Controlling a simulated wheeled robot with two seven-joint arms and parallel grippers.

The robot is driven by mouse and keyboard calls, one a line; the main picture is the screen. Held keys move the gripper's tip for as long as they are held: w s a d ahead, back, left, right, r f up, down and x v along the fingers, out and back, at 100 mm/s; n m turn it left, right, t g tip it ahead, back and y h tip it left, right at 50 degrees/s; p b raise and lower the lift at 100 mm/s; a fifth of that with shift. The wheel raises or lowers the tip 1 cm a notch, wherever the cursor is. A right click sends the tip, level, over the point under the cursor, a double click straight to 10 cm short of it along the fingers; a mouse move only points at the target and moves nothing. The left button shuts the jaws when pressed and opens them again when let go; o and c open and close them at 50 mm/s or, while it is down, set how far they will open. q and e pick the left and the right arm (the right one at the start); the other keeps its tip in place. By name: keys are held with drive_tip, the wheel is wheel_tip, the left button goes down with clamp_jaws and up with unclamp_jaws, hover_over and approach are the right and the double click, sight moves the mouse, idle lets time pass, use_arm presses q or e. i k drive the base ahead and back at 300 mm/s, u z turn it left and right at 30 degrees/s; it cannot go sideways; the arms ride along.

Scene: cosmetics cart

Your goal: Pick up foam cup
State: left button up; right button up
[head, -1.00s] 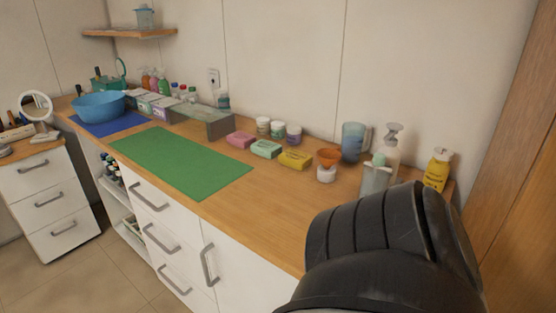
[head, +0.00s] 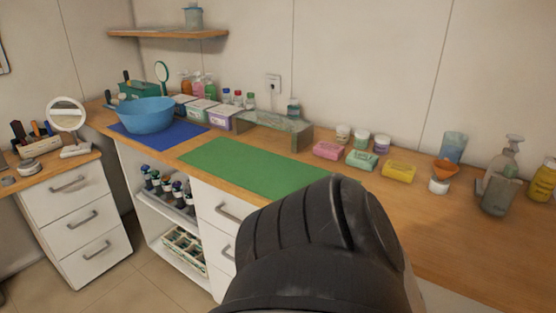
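No thing in the head view can be told for sure as the foam cup. A translucent blue cup (head: 454,146) stands upright on the right part of the wooden counter, close to the wall. In front of it is a small white jar (head: 438,186), with an orange funnel-like piece (head: 446,169) at or above it. Neither of my grippers shows. A large black rounded link of my arm fills the lower middle of the view and hides part of the counter front.
The wooden counter (head: 470,232) is bare at its right front. A green mat (head: 262,169), a blue bowl (head: 146,115) on a blue mat, and a grey stand (head: 287,131) lie leftward. Coloured soap-like blocks (head: 361,160) line the back.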

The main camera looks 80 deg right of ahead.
sight(498, 197)
drive_tip(key=i, duration=0.2)
drive_tip(key=z, duration=1.55)
